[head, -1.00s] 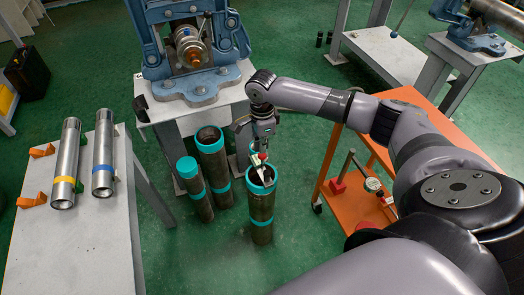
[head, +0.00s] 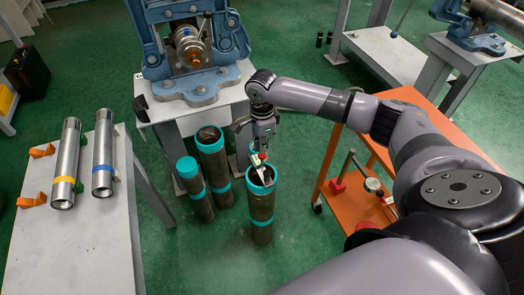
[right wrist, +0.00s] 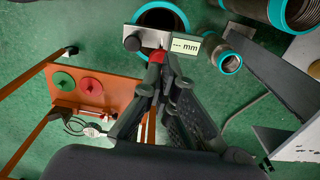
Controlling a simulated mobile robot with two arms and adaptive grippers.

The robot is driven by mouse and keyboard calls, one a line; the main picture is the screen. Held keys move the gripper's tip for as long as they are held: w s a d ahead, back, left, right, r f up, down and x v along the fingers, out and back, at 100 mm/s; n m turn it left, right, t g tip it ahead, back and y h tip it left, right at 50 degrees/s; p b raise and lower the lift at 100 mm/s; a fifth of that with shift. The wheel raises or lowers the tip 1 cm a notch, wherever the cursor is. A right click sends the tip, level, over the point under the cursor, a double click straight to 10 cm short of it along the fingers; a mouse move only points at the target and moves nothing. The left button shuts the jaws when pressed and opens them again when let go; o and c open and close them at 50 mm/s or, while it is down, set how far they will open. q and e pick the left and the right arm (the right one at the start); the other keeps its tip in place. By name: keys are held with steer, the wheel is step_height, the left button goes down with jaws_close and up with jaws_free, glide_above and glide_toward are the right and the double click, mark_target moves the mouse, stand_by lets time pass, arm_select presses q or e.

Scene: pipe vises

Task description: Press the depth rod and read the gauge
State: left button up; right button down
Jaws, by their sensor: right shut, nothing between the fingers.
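A depth gauge (right wrist: 185,47) with a grey bar, a small display and a red-topped rod (right wrist: 155,57) sits across the mouth of a dark pipe with teal bands (head: 261,215). The pipe stands upright on the floor. The display shows dashes and "mm", with no number. In the head view the gauge (head: 262,172) is partly hidden by my right gripper (head: 261,152). That gripper is shut and empty, with its fingertips (right wrist: 156,75) right at the rod's red top. Whether they touch it I cannot tell. My left gripper is out of view.
Two more teal-banded pipes (head: 210,150) (head: 196,192) stand just left. A blue vise (head: 190,50) is on a bench behind. Two steel tubes (head: 66,160) (head: 103,155) lie on the left table. An orange cart (head: 325,192) with tools stands to the right.

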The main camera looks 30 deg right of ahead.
mark_target(262, 155)
steer(key=shift+f, duration=0.2)
steer(key=shift+f+b, duration=0.7)
steer(key=shift+f, duration=2.85)
step_height(262, 155, up, 10)
steer(key=p, duration=1.3)
steer(key=shift+r, duration=0.15)
